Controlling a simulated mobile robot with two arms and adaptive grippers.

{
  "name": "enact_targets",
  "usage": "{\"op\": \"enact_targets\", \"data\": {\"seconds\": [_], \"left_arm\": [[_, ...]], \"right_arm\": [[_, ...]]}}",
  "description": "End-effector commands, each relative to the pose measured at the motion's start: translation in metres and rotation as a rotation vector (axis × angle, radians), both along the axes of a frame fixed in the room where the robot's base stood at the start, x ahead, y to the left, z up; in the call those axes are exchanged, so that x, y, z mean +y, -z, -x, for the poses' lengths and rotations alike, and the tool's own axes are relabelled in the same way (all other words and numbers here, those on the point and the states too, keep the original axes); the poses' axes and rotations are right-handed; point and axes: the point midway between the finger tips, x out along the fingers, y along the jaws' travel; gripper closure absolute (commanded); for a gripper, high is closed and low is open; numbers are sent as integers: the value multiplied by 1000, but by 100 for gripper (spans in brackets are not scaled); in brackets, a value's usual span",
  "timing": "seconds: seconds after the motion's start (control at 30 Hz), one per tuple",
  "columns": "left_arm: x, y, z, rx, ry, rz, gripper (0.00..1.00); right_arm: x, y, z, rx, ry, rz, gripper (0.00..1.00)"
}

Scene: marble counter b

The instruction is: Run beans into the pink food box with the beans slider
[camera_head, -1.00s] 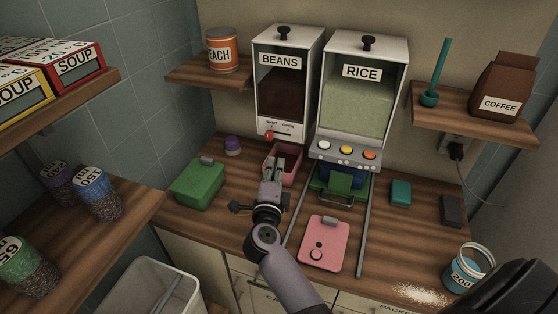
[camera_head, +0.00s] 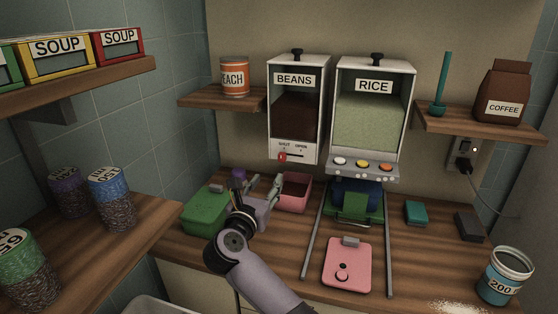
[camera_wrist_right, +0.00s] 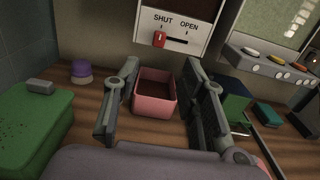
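The pink food box (camera_head: 296,190) stands open on the counter under the beans dispenser (camera_head: 297,110); its inside looks dark, and I cannot tell if beans are in it. It also shows in the wrist view (camera_wrist_right: 154,108), between and beyond my fingers. The red beans slider (camera_head: 283,157) is at the left end of its slot, under SHUT; it also shows in the wrist view (camera_wrist_right: 159,39). My right gripper (camera_head: 263,188) is open and empty, left of and in front of the box, below the slider. My left gripper is not in view.
A green box (camera_head: 205,212) stands left of my right gripper, with a purple-topped item (camera_wrist_right: 81,72) behind it. The rice dispenser (camera_head: 370,110) is at right, a blue box (camera_head: 356,197) below it between rails. A pink lid (camera_head: 347,268) lies in front.

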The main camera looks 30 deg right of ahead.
Motion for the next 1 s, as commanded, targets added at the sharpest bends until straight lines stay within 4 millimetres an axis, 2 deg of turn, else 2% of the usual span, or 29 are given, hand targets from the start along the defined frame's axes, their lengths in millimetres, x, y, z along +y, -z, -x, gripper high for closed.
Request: {"op": "enact_targets", "data": {"seconds": [0.2, 0.5, 0.73, 1.0], "left_arm": [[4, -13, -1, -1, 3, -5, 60], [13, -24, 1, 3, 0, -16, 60], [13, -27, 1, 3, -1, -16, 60], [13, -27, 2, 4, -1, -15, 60]], "right_arm": [[-39, -4, -32, 2, 3, 7, 62], [-85, -3, -71, 3, 3, 5, 62], [-102, 0, -87, 2, 0, 3, 62], [-104, 0, -89, 2, -1, 1, 62]]}}
